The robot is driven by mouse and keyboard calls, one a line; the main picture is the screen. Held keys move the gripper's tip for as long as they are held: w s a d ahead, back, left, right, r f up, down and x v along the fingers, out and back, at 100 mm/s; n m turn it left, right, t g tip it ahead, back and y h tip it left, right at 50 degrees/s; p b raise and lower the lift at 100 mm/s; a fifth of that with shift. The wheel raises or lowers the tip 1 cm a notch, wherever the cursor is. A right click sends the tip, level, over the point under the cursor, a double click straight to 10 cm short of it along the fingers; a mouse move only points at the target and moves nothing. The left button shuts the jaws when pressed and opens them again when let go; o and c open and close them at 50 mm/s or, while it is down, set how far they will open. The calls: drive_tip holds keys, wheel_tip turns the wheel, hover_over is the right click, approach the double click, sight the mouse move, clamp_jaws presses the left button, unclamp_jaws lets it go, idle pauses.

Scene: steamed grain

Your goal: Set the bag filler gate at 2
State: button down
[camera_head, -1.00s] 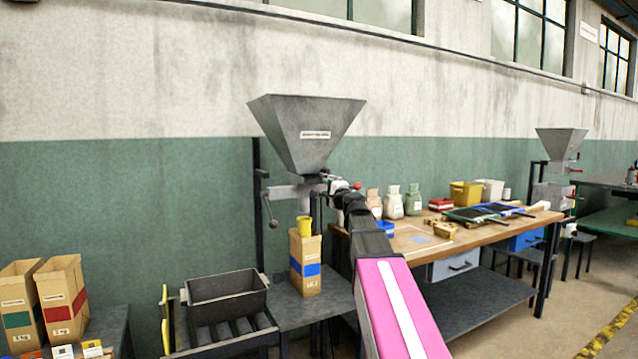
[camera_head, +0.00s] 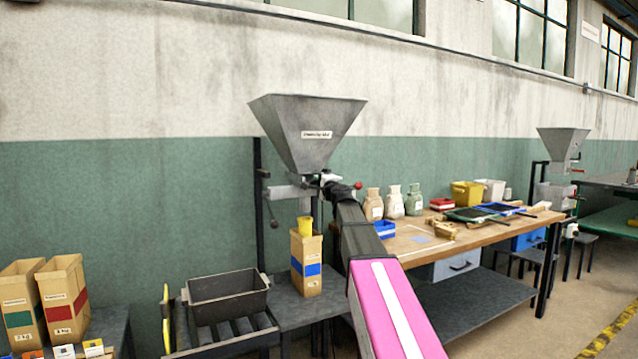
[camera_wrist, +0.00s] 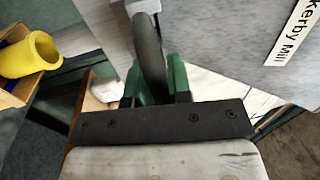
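The bag filler has a grey metal hopper (camera_head: 308,130) with a white label, and a pale outlet body (camera_head: 290,191) below it. My gripper is at the right of the outlet, mostly hidden by my arm in the head view. In the wrist view its two green fingers (camera_wrist: 158,84) stand close on either side of a dark grey curved handle (camera_wrist: 148,45), which fills the gap between them. It appears to be the gate's handle. No gate scale or number is readable. The hopper wall with its label (camera_wrist: 294,30) is at the wrist view's upper right.
A yellow spout (camera_head: 305,225) sits above an open paper bag (camera_head: 306,262) with a blue band, left of my arm. It also shows in the wrist view (camera_wrist: 30,55). A wooden workbench (camera_head: 405,240) with jars and bins is at the right. A dark tray (camera_head: 228,298) is at lower left.

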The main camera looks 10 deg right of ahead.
drive_tip(key=s, duration=0.2)
drive_tip(key=s+d, duration=0.1)
drive_tip(key=shift+s+d+r, duration=0.1)
drive_tip(key=shift+s+r, duration=0.1)
drive_tip(key=shift+s, duration=0.2)
drive_tip(key=c, duration=1.1)
unclamp_jaws()
drive_tip(key=shift+s+f, duration=0.1)
drive_tip(key=v, duration=1)
drive_tip(key=shift+s+d+f, duration=0.1)
drive_tip(key=shift+s, duration=0.15)
